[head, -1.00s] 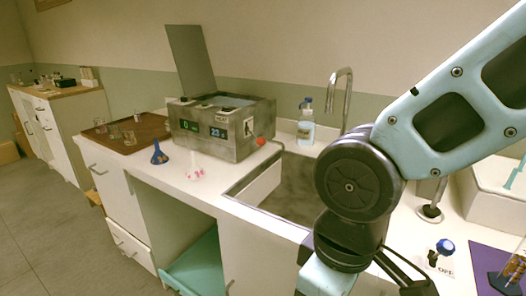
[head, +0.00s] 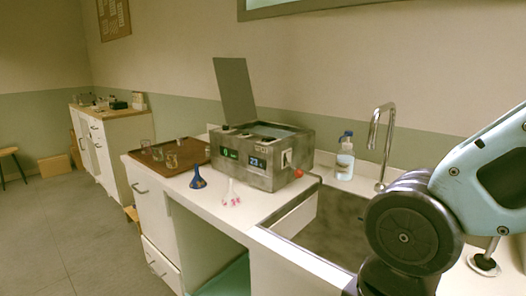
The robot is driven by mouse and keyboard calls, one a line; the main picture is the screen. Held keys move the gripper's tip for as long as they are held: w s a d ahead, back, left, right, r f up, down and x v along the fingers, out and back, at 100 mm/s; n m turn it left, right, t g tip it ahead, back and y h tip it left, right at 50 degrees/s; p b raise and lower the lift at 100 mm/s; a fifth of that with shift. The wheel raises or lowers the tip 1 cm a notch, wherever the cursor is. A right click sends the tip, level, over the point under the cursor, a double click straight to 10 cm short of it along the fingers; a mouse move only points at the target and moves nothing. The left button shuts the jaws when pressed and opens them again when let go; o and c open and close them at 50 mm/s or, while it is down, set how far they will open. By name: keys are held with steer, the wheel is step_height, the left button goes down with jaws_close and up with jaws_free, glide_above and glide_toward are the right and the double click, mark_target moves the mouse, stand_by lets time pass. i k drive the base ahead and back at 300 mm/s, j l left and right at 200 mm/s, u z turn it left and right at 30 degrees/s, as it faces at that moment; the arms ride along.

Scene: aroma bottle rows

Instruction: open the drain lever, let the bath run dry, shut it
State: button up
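The grey water bath (head: 270,171) stands on the white counter left of the sink, its lid (head: 235,92) raised upright. Its front has two small lit displays and a white switch panel (head: 287,158). The water surface shows as a pale strip at the open top; its level cannot be told. A red knob or lever end (head: 299,173) sticks out low on the bath's right side, by the sink's edge. Whether it is open or shut is too small to tell. My gripper is out of view; only my arm shows at the right, over the sink.
The sink (head: 335,230) with a tall tap (head: 381,140) is right of the bath. A soap bottle (head: 345,158) stands behind it. A blue flask (head: 198,179) and a white-pink flask (head: 231,194) stand before the bath. A brown tray (head: 193,152) with glasses is at left.

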mark_target(298, 173)
steer(key=i+j+z, duration=0.15)
steer(key=j+z, duration=0.7)
steer(key=i+j, duration=0.05)
